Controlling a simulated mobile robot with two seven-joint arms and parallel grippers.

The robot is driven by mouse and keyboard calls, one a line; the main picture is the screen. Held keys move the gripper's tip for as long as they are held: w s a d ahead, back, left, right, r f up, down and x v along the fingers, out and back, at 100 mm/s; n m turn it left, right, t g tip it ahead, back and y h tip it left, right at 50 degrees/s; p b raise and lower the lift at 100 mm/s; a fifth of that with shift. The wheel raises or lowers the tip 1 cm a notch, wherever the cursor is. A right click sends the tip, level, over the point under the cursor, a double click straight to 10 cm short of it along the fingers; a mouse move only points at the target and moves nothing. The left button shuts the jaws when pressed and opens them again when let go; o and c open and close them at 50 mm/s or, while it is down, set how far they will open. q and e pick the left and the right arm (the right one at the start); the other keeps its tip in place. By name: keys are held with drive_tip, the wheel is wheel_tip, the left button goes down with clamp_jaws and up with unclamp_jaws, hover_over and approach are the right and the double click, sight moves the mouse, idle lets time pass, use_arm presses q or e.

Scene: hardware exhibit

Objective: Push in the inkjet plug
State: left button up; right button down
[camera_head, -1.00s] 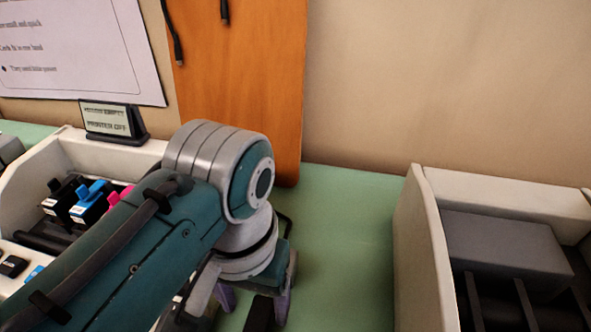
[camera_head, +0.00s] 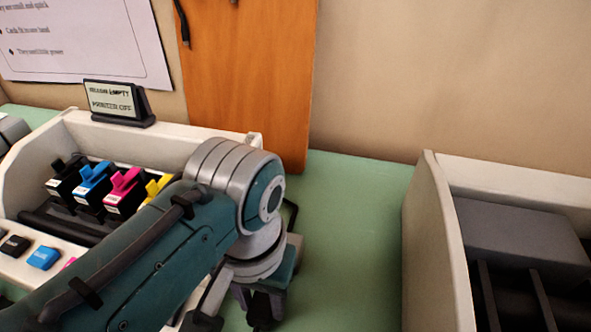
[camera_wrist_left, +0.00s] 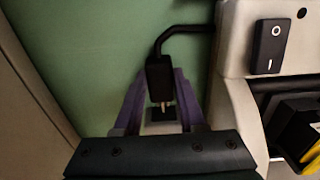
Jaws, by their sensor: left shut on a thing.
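The black inkjet plug (camera_wrist_left: 159,78) is between the purple fingers of my left gripper (camera_wrist_left: 160,100) in the left wrist view, and the gripper is shut on it. A metal prong shows at the plug's near end. Its black cable bends toward the printer's side and also shows in the head view (camera_head: 291,216). In the head view my left gripper (camera_head: 262,302) is beside the inkjet printer (camera_head: 150,145), over the green table, partly hidden by my own arm. I cannot make out a socket. My right gripper is not in view.
The printer holds black, blue, pink and yellow cartridges; a small sign (camera_head: 112,101) reading "printer off" stands behind them. A black rocker switch (camera_wrist_left: 271,46) is on its side. Another pale housing (camera_head: 432,235) stands at the right. Green table (camera_head: 345,220) lies clear between.

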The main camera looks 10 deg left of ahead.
use_arm(q)
clamp_jaws()
idle(0.8)
